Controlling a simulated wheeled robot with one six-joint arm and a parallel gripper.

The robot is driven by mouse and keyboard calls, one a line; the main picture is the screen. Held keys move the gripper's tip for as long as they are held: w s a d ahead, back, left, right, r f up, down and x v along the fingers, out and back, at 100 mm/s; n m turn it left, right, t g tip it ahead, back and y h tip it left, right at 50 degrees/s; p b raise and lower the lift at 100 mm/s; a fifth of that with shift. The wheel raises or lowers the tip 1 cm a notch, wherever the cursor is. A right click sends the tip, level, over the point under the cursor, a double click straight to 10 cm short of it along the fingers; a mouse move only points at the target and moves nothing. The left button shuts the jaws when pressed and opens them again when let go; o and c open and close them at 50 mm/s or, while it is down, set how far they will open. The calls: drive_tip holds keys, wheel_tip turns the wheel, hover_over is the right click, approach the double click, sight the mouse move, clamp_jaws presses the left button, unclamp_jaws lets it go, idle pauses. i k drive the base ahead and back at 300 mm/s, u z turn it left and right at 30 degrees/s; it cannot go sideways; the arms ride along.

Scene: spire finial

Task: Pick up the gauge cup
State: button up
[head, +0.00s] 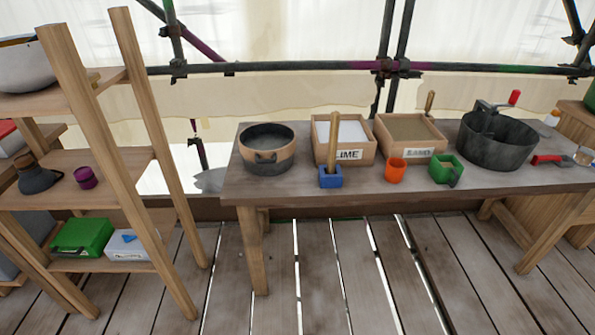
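A small round orange cup (396,171) stands upright near the front edge of the wooden table (275,195). A squarish green cup with a dark handle (444,168) stands to its right. A small purple cup (86,177) sits on the middle shelf of the rack at the left. No marking tells which of these is the gauge cup. My gripper is not in view.
A blue block with a wooden handle (331,177) stands left of the orange cup. Behind are the lime box (344,155) and sand-coloured box (420,153). A two-toned pot (267,163) and dark bucket (497,152) flank them. The wooden rack (80,103) stands left. Plank floor in front is clear.

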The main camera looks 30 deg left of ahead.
sight(395, 169)
drive_tip(key=u, duration=0.95)
drive_tip(key=i, duration=1)
